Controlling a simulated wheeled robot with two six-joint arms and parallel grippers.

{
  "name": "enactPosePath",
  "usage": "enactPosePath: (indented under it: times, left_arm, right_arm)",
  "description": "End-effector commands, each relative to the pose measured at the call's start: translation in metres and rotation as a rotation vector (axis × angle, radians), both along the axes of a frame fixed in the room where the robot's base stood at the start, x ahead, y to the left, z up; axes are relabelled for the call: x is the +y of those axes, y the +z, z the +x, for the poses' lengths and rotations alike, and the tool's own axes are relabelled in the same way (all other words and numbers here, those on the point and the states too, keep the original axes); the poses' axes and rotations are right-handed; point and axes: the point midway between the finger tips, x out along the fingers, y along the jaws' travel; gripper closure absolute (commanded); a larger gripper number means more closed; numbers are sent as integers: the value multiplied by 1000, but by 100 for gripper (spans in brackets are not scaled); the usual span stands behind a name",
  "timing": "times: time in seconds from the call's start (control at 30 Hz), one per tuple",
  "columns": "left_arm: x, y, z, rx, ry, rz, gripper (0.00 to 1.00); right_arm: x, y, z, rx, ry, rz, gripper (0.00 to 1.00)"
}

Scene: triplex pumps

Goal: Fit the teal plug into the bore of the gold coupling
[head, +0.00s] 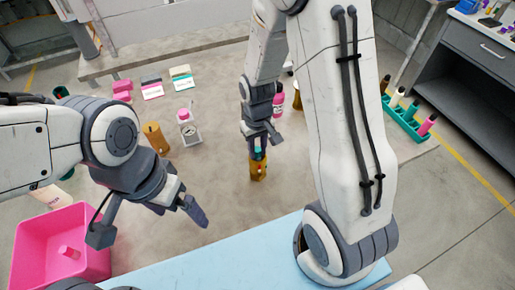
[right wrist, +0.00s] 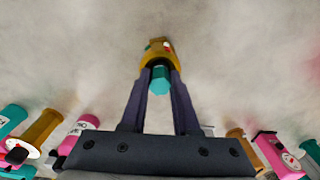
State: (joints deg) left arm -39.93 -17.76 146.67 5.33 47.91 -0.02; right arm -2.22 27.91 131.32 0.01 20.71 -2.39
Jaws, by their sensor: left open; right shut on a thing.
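The gold coupling (head: 258,172) stands on the grey table near the middle of the head view, with a red spot on its side. The teal plug (head: 258,154) is between the fingers of my right gripper (head: 260,150), which is shut on it directly over the coupling's top. In the right wrist view the teal plug (right wrist: 160,79) shows between the fingers, against the gold coupling (right wrist: 156,50). The fingers hide part of the join, so I cannot tell how deep the plug sits. My left gripper (head: 148,222) is open and empty, left of the coupling.
A pink bin (head: 27,245) with a pink piece stands at the lower left. Another gold part (head: 155,138), a small gauge-like device (head: 190,133) and a pink bottle (head: 278,98) stand behind. A teal rack (head: 408,118) is at the right. A blue mat (head: 225,262) lies in front.

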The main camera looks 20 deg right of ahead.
Motion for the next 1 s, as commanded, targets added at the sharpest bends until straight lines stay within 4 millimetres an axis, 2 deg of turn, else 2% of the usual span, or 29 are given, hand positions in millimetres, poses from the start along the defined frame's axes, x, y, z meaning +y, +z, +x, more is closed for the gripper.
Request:
enactPosePath:
  times: [0.07, 0.1, 0.13, 0.17, 0.47, 0.6, 0.67, 1.0]
  left_arm:
    - [0, -3, 0, 0, 0, 0, 3]
    - [0, -2, 0, 0, 0, 0, 3]
    - [0, -2, 0, 0, 0, 0, 3]
    - [0, -2, 0, 0, 0, 0, 3]
    - [0, -1, 0, 0, 0, 0, 3]
    - [0, 1, 0, 0, 0, 0, 3]
    - [0, 1, 0, 0, 0, 0, 3]
    - [0, 2, 0, 0, 0, 0, 3]
  right_arm:
    - [0, -4, 0, 1, 0, 0, 100]
    - [0, -3, 0, 1, 0, 0, 60]
    - [0, -3, 0, 1, 0, 0, 48]
    - [0, -3, 0, 1, 0, 0, 41]
    - [0, -2, 0, 0, 0, 0, 41]
    - [0, 8, 1, -4, 0, 0, 41]
    - [0, 18, 2, -6, 0, 0, 41]
    - [0, 90, 1, -6, 0, 0, 41]
